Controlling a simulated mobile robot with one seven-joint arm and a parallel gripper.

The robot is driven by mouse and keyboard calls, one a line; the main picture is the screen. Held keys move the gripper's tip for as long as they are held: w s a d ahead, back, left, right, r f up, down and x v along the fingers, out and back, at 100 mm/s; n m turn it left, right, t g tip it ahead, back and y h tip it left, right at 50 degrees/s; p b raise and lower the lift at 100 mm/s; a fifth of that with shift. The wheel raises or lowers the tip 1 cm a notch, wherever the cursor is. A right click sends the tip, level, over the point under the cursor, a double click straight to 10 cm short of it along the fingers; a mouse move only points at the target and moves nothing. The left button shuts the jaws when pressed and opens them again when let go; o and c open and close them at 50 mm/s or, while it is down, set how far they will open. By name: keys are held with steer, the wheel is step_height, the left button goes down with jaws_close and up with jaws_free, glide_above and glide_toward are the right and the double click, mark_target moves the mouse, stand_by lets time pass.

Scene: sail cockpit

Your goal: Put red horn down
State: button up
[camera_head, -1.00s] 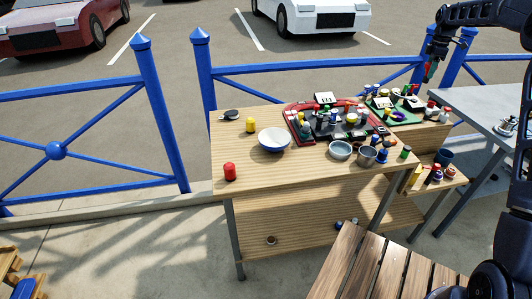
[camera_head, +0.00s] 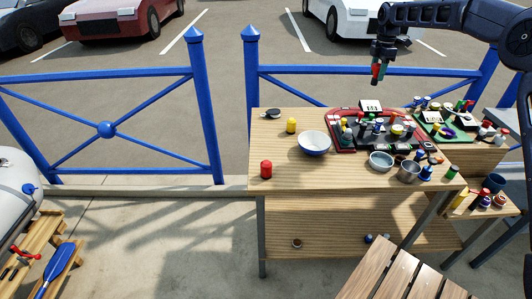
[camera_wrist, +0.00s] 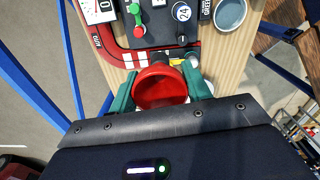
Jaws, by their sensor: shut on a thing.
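The red horn (camera_wrist: 163,87) is between the green fingers of my gripper (camera_wrist: 160,93) in the wrist view, its round open mouth facing the camera. In the head view my gripper (camera_head: 378,68) hangs from the arm behind the table's far edge, with a small bit of the red horn (camera_head: 376,72) showing at its tip. The gripper is shut on the horn and holds it in the air, above the level of the wooden table (camera_head: 285,172). The horn's far end is hidden in the wrist view.
A red-edged tray (camera_head: 335,128) with small pieces, a white-blue bowl (camera_head: 314,143), a light blue bowl (camera_head: 381,160) and a metal cup (camera_head: 409,171) stand on the table. A red can-like item (camera_head: 266,169) is near the left front. Bare wood lies around it. A blue railing (camera_head: 330,77) runs behind.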

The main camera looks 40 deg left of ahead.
steer(key=s+a+n, duration=0.3)
steer(key=s+a, duration=0.5)
steer(key=s, duration=0.5)
steer(key=s+a+n, duration=0.2)
steer(key=s+a, duration=0.5)
steer(key=s, duration=0.6)
steer(key=s+a+n, duration=0.3)
steer(key=s+a, duration=0.5)
steer(key=s, duration=0.5)
steer(key=f, duration=2.5)
steer(key=shift+s, duration=0.35)
steer(key=o, duration=1)
steer(key=shift+f, duration=0.15)
steer(key=shift+o, duration=0.2)
step_height(320, 180, up, 12)
steer(key=shift+r, duration=0.2)
